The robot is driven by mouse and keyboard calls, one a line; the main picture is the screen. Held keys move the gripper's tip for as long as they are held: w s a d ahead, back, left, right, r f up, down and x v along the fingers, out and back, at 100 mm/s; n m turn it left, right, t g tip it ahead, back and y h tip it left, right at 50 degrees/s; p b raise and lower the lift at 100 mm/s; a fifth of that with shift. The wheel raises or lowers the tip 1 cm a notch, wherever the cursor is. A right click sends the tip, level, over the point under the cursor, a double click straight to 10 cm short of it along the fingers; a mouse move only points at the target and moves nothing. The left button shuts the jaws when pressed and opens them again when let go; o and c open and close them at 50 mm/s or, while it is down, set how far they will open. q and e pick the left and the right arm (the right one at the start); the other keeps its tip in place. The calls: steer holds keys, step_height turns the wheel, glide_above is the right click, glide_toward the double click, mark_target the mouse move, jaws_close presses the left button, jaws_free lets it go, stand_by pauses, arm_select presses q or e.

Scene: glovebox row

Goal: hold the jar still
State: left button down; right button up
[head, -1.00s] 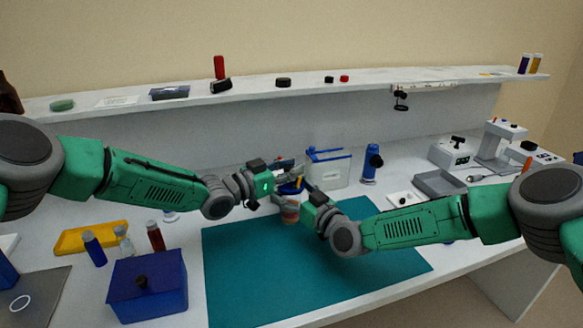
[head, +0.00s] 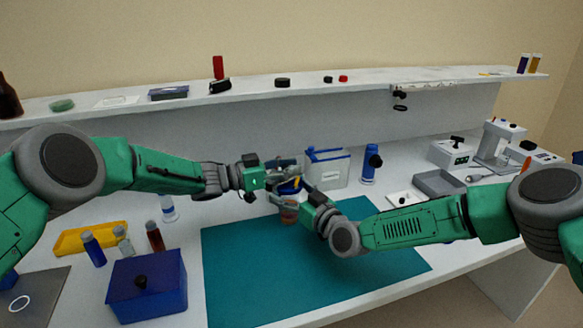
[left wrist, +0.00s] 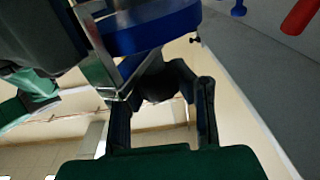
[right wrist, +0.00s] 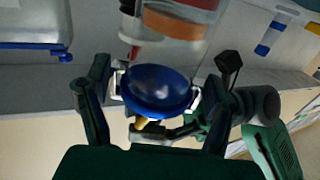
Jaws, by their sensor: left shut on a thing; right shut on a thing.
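The jar (head: 289,213) is clear with an orange band and stays near the middle of the bench, above the teal mat's back edge. In the right wrist view the jar (right wrist: 172,25) shows beyond its round blue lid (right wrist: 157,88). My left gripper (head: 280,176) is shut at the blue lid (left wrist: 150,28) from the upper left. The exact contact of the left fingers is partly hidden.
A teal mat (head: 300,265) lies mostly clear in front. A blue box (head: 147,287) and small bottles stand at the left. A white, blue-edged container (head: 328,170) and a blue bottle (head: 370,163) stand close behind. A grey tray (head: 440,184) is at the right.

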arm_select(q)
steer(key=shift+w+a+f, duration=0.15)
steer(key=shift+a, duration=0.2)
stand_by(0.3)
steer(key=c, duration=1.2)
jaws_free()
steer(key=shift+d, duration=0.15)
steer(key=v, duration=1.2)
